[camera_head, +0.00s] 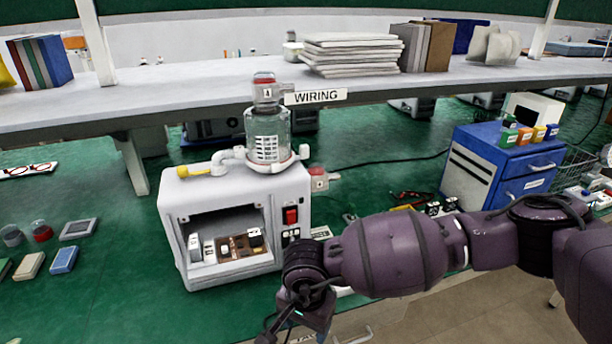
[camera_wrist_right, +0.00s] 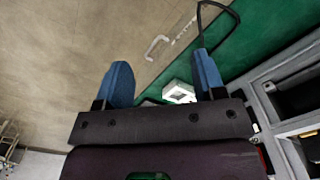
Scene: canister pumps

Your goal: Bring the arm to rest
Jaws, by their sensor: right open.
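My right arm comes in from the right in the head view. Its right gripper (camera_head: 300,330) points down near the table's front edge, partly cut off by the bottom of the picture. In the wrist view the gripper (camera_wrist_right: 162,82) shows two blue fingers spread apart with nothing between them. The white canister pump (camera_head: 178,225) stands upright just behind and left of the gripper. My left gripper is not in view.
A blue drawer cabinet (camera_head: 520,170) with small coloured boxes stands at the right. A raised shelf (camera_head: 200,98) with a WIRING label runs behind the pump. Small blocks and jars (camera_head: 40,232) lie at the left on the green mat (camera_head: 120,290). Tools lie near the forearm.

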